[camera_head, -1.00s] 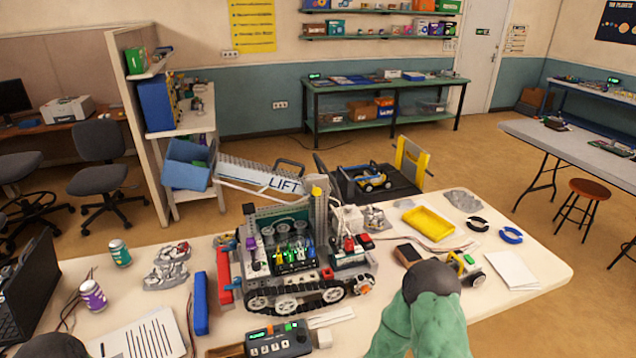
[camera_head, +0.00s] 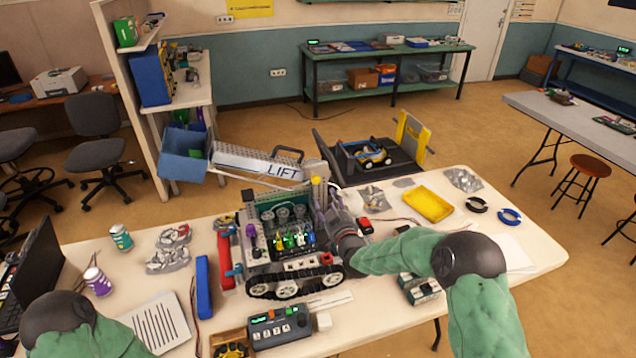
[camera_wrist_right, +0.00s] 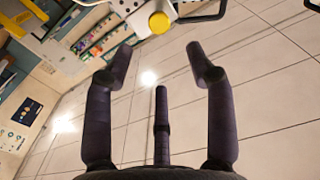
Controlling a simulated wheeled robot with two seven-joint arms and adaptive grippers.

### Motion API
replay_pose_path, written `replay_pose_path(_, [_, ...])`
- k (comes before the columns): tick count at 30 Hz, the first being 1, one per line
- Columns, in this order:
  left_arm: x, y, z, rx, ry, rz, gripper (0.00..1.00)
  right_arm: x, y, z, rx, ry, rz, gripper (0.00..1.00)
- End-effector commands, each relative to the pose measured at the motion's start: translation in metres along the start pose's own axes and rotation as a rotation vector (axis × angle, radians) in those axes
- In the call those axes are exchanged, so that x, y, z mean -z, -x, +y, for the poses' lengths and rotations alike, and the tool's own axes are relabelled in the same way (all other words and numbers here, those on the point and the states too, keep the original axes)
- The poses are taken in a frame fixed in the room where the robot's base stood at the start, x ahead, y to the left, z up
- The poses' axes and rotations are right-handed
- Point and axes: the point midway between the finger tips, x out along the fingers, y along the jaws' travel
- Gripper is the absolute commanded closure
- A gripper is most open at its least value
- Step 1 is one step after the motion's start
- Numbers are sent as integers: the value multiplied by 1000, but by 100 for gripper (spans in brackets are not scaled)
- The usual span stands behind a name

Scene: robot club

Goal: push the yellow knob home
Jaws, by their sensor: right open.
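The yellow knob (camera_head: 316,181) sits at the top of a grey post on the tracked model machine (camera_head: 288,287), by the end of the beam marked LIFT (camera_head: 262,164). In the right wrist view the knob (camera_wrist_right: 159,22) is round and lies beyond the fingertips, roughly centred between them. My right gripper (camera_head: 325,200) is beside the post, just below the knob in the picture. In the wrist view the right gripper (camera_wrist_right: 159,58) has its fingers spread and empty, apart from the knob. How far the knob is pressed in cannot be told. My left gripper is outside the view.
A blue bar (camera_head: 203,287) and a control box (camera_head: 281,327) lie near the machine. A yellow tray (camera_head: 427,204) and black and blue rings (camera_head: 509,217) lie to the right. A black platform with a small vehicle (camera_head: 371,154) stands behind the table.

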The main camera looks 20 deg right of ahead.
Motion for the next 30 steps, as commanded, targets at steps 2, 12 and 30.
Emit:
replay_pose_path(2, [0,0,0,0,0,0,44,-2,-7,-1,1,0,-1,44])
replay_pose_path(12, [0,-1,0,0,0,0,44,-2,-60,-1,2,-1,-3,44])
replay_pose_path(30, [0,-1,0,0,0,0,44,-3,-104,-1,1,-2,-5,44])
